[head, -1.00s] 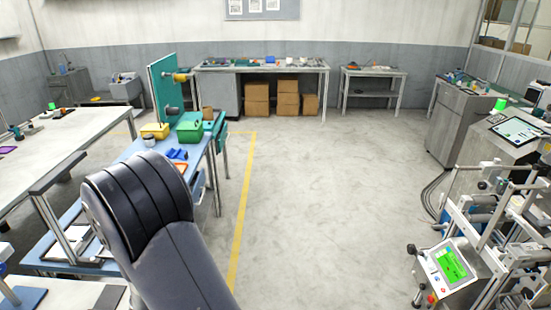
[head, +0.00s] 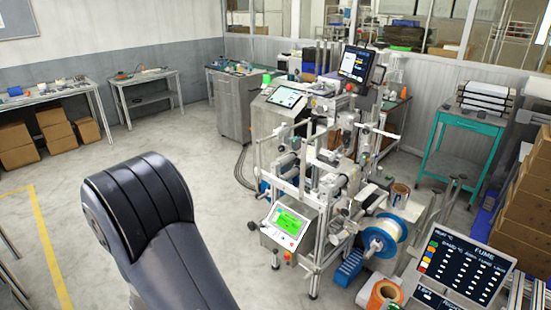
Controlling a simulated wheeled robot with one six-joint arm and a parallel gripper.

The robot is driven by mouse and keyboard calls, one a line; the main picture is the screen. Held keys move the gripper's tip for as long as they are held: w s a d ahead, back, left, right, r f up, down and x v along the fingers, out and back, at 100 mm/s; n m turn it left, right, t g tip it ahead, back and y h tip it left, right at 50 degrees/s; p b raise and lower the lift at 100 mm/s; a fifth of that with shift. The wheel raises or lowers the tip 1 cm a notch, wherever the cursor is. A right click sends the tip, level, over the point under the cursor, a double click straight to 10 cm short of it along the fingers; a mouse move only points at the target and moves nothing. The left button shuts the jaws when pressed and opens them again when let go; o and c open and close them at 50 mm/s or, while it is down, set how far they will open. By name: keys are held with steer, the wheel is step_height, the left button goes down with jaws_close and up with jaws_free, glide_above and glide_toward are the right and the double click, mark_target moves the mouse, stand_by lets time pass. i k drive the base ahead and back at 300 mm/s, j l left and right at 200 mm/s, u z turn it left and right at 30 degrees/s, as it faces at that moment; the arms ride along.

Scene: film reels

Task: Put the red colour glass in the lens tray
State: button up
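I cannot make out the red colour glass or the lens tray in the head view. My gripper is out of the picture; only a dark rounded link of my own arm shows at the lower left.
A reel machine (head: 315,190) with a green screen fills the middle right. A teal table (head: 464,140) stands behind it, and stacked cardboard boxes (head: 525,215) are at the right edge. A fume sign (head: 465,265) is at lower right. Open floor (head: 215,180) lies left of the machine.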

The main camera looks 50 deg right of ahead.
mark_target(332, 158)
steer(key=i+l+z, duration=0.1)
steer(key=z, duration=0.3)
steer(key=l+z, duration=0.15)
steer(key=z, duration=0.25)
steer(key=i+z, duration=0.15)
steer(key=z, duration=0.25)
steer(key=i+z, duration=0.15)
steer(key=z, duration=0.25)
